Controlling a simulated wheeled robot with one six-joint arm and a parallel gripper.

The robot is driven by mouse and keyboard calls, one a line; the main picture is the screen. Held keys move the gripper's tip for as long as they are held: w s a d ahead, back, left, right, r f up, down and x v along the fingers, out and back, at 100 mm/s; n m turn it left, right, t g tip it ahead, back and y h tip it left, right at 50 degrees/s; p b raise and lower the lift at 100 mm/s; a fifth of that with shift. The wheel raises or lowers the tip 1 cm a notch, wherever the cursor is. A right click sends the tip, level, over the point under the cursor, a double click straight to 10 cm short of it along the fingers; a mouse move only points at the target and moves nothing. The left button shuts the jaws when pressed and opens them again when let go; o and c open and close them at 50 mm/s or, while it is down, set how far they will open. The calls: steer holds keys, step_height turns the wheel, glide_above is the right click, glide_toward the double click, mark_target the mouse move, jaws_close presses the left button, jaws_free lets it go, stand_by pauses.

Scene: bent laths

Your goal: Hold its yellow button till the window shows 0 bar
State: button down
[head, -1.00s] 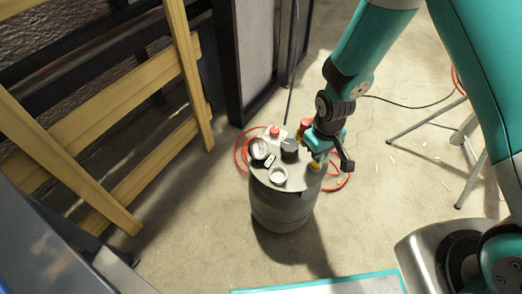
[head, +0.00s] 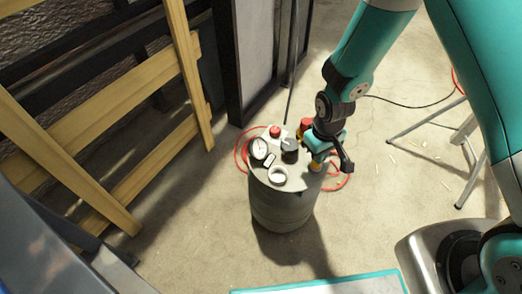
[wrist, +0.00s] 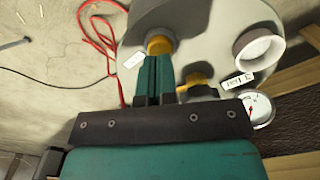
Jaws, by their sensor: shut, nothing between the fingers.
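A grey drum (head: 285,209) stands on the floor with several fittings on its top. My gripper (head: 317,157) is shut and points down at the top's right edge. In the wrist view its closed green fingers (wrist: 158,60) end at the yellow button (wrist: 158,44), and their tips appear to touch it. The yellow button also shows just below the fingers in the head view (head: 315,168). A small white window (head: 269,160) lies in front of the gauge; it shows upside down in the wrist view (wrist: 238,80), with dark characters too small to read surely.
A round gauge (head: 259,147), black knob (head: 290,145), white ring (head: 278,175) and red button (head: 275,131) sit on the drum top. A red hose (head: 241,150) lies around the drum.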

steer(key=shift+f+b, duration=0.65)
steer(key=shift+f, duration=0.55)
stand_by(1.2)
step_height(320, 180, up, 7)
steer(key=p, duration=0.6)
steer(key=shift+p, duration=0.35)
steer(key=shift+r, duration=0.15)
